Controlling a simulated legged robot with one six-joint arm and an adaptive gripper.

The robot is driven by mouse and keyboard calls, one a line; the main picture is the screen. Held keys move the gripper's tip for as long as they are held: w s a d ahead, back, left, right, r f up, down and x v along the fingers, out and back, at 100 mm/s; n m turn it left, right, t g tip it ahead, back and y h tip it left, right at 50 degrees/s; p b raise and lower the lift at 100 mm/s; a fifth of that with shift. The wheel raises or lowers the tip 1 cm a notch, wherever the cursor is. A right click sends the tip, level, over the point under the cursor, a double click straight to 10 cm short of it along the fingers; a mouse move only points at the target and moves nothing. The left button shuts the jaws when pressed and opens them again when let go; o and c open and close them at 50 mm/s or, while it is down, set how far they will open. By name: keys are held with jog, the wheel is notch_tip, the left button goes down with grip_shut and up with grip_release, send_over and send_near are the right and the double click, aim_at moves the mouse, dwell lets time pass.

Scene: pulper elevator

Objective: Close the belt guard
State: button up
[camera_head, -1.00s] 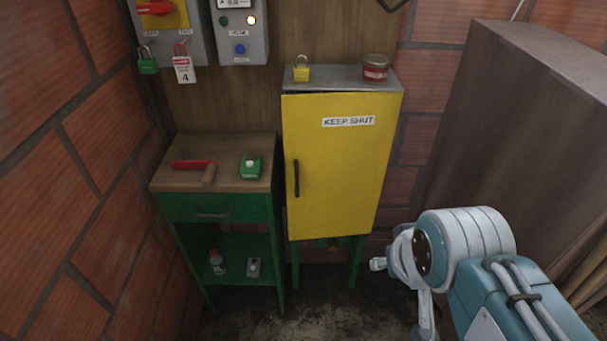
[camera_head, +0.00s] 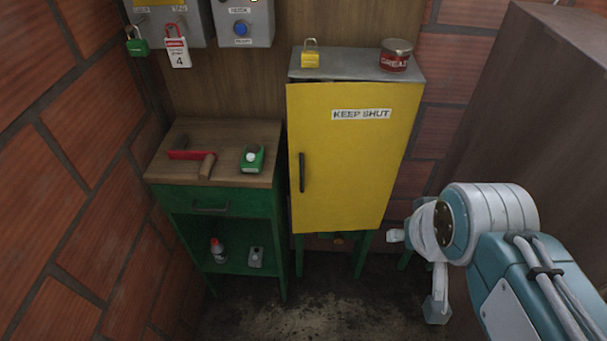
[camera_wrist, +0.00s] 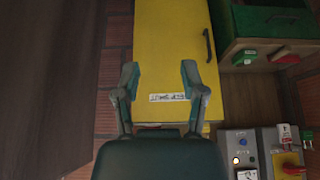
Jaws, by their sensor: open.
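The yellow door (camera_head: 345,165), labelled "KEEP SHUT", fronts a grey-topped cabinet on green legs; I take it as the belt guard. Its black handle (camera_head: 302,172) is on the left edge. A thin dark gap shows along its top left, so it looks slightly ajar, but I cannot tell how far. The wrist view shows the door (camera_wrist: 170,50) upside down, with its handle (camera_wrist: 208,46) at the right. My gripper (camera_wrist: 160,73) has its two fingers spread and empty, with the door beyond. In the head view my arm is right of the cabinet, apart from it.
A yellow padlock (camera_head: 311,55) and a red grease tin (camera_head: 395,57) stand on the cabinet. A green bench (camera_head: 210,201) with tools stands to its left. A large brown box (camera_head: 530,110) fills the right. Brick wall (camera_head: 70,180) bounds the left. The floor in front is clear.

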jog(key=w+a+f+t, duration=0.2)
jog(key=w, duration=0.5)
jog(key=w+a+f+t, duration=0.1)
jog(key=w+f, duration=0.1)
jog(key=w, duration=0.5)
jog(key=n+t+y, duration=0.2)
jog(key=t+y, duration=0.1)
jog(key=t, duration=0.2)
send_near(303, 179)
jog(key=w+d+r, duration=0.2)
jog(key=d+r, duration=0.2)
jog(key=s+a+f+n+t+y, duration=0.15)
jog(key=a+f+t, duration=0.25)
jog(key=f, duration=0.4)
jog(key=shift+m, duration=0.25)
jog(key=x, duration=0.9)
jog(key=shift+w+a+r, duration=0.1)
jog(key=shift+w, duration=0.25)
grip_shut()
